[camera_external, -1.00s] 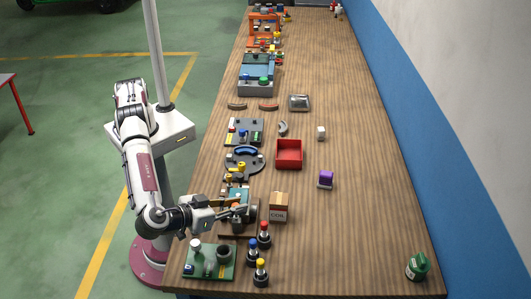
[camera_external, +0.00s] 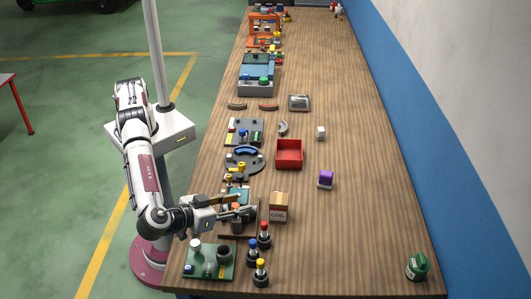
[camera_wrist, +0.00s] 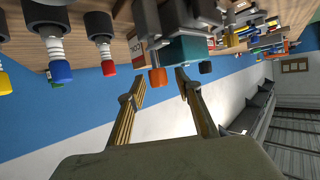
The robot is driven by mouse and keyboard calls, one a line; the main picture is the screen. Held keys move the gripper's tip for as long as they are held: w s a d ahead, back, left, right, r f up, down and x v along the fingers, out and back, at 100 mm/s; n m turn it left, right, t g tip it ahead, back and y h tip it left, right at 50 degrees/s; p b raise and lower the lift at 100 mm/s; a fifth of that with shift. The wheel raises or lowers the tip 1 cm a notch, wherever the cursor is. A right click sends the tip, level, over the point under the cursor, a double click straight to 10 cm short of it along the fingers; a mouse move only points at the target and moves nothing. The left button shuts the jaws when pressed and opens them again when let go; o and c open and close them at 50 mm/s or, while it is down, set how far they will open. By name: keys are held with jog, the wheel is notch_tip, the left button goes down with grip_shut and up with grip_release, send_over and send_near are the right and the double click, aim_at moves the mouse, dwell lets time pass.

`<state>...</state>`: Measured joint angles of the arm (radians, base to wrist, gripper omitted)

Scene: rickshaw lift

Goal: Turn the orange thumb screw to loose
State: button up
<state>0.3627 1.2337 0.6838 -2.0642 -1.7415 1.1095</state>
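The orange thumb screw (camera_wrist: 157,80) shows in the wrist view as a short orange knob on a grey and teal fixture (camera_wrist: 187,50). In the external view the orange knob (camera_external: 236,206) is small and close to my fingers. My gripper (camera_wrist: 160,78) is open, with one finger on each side of the orange knob in the wrist picture. I see no finger clearly touching it, and the depth between fingertips and knob is hard to judge. In the external view my gripper (camera_external: 247,210) reaches right over the table at this fixture. A black knob (camera_wrist: 205,67) is right of the fingers.
Red (camera_external: 264,228), blue (camera_external: 252,244) and yellow (camera_external: 261,264) capped posts stand close in front. A green board (camera_external: 190,270) is nearest. A COIL box (camera_external: 278,213) stands right of the fixture. The table's right side is mostly clear.

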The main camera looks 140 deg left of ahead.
aim_at(235, 205)
jog(key=shift+d, duration=0.25)
jog(key=shift+v, duration=1.3)
notch_tip(235, 205, up, 7)
jog(key=shift+r, duration=0.1)
